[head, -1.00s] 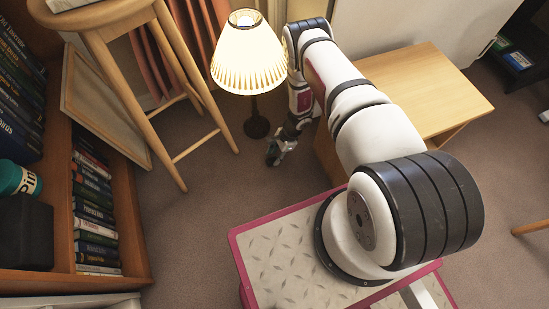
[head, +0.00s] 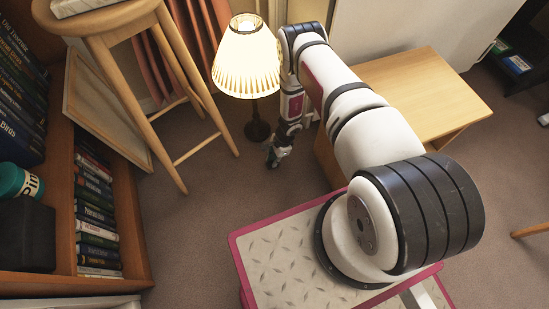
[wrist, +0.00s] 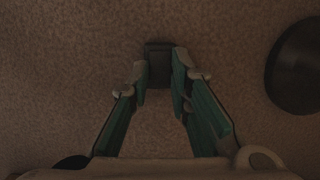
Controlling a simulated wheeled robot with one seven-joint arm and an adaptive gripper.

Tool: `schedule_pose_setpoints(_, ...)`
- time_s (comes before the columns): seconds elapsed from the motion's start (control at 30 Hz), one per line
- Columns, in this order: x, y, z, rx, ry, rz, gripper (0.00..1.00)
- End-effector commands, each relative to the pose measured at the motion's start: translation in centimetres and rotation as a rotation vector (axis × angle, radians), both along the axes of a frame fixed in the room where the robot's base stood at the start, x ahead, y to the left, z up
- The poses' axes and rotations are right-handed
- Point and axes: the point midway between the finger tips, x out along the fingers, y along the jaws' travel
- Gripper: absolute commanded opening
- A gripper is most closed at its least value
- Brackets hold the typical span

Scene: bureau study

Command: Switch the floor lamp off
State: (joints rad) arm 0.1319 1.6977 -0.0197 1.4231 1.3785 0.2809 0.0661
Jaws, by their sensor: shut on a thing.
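The floor lamp (head: 246,62) stands upright between the stool and my arm, its pleated shade glowing. Its dark round base (head: 257,130) rests on the carpet and also shows at the right edge of the wrist view (wrist: 297,70). A small dark box (wrist: 157,52), which looks like the lamp's floor switch, sits between my fingertips in the wrist view. My gripper (wrist: 159,72) is shut on this box, one finger at each side. In the head view my gripper (head: 273,158) is low by the carpet, just right of the lamp base. The box cannot be made out there.
A wooden stool (head: 122,85) stands left of the lamp, with a framed panel (head: 98,112) leaning behind it. A bookcase (head: 130,215) lines the left side. A low wooden table (head: 425,90) stands right of my arm. Carpet is clear in front of the lamp.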

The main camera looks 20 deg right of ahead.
Motion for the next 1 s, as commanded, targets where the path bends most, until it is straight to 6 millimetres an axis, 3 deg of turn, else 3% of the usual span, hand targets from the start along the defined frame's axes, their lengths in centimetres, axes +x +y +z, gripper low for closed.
schedule_pose_setpoints(0.27, -0.07, 0.49, 0.06, -0.145, 0.001, 0.001, 0.0)
schedule_pose_setpoints(0.63, -0.06, 0.45, 0.03, -0.162, 0.0, 0.0, 0.0)
schedule_pose_setpoints(0.67, -0.06, 0.45, 0.03, -0.162, 0.0, 0.0, 0.23)
schedule_pose_setpoints(0.73, -0.06, 0.45, 0.03, -0.161, 0.0, 0.0, 0.38)
schedule_pose_setpoints(1.0, -0.02, 0.45, 0.08, -0.16, 0.0, 0.0, 0.38)
